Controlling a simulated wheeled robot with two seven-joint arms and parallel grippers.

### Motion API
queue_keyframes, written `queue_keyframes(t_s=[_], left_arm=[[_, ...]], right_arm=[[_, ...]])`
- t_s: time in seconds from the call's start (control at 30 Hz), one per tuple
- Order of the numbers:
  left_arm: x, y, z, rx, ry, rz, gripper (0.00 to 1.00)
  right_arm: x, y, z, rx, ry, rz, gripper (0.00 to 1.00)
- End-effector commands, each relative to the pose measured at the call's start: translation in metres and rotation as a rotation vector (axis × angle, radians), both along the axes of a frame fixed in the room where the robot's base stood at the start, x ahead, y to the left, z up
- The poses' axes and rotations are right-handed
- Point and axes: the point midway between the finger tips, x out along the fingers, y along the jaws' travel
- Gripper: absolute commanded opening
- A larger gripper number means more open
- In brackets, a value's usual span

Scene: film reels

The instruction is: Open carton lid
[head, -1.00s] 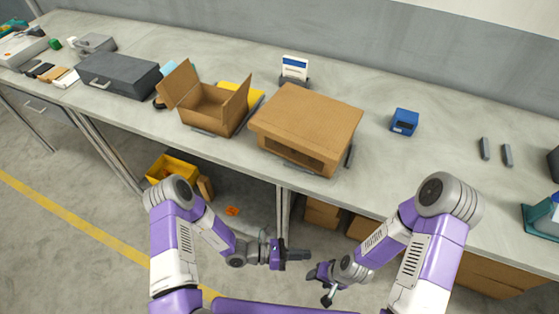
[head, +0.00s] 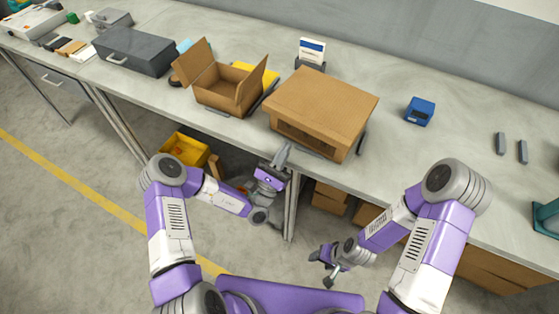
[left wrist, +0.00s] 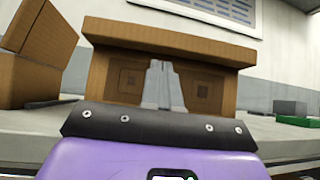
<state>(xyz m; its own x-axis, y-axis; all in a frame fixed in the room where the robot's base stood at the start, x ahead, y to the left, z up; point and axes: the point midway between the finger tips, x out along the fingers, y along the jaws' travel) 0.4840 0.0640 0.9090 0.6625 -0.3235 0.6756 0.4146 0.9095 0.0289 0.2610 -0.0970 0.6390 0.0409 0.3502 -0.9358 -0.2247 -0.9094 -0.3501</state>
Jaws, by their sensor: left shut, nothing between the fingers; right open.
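A closed brown carton (head: 322,98) with a flat, overhanging lid sits near the bench's front edge in the head view. Its front, below the lid's edge, fills the middle of the left wrist view (left wrist: 212,88). My left gripper (head: 283,152) is shut and empty, pointing up toward the bench just in front of the carton. Its fingertips (left wrist: 162,75) overlap the carton's front in the left wrist view; I cannot tell if they touch. My right gripper (head: 322,262) is open, low in front of the bench and away from the carton.
An open brown box (head: 222,95) with raised flaps stands just left of the carton. A blue box (head: 419,111) is to its right, and a white-and-blue card (head: 312,50) stands behind. The bench top (head: 455,125) has free room on the right. A yellow bin (head: 186,149) is below.

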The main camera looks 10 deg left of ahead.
Motion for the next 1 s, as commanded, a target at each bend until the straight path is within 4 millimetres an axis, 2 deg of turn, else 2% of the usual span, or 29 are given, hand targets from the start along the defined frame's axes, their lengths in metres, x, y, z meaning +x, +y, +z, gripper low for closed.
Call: queue_keyframes(t_s=[0.1, 0.3, 0.77, 1.0], left_arm=[[0.013, -0.007, 0.014, 0.0, -0.003, -0.002, 0.0], [0.026, -0.013, 0.026, 0.001, -0.001, -0.001, 0.0], [0.028, -0.014, 0.029, 0.001, 0.002, -0.003, 0.0], [0.027, -0.018, 0.039, 0.011, 0.026, -0.01, 0.0]], right_arm=[[0.0, 0.0, -0.003, 0.0, 0.0, 0.0, 0.56], [0.0, 0.0, -0.004, 0.0, 0.0, 0.0, 0.56], [0.0, 0.0, -0.004, 0.0, 0.0, 0.0, 0.56], [0.0, 0.0, 0.013, 0.0, 0.0, 0.0, 0.56]])
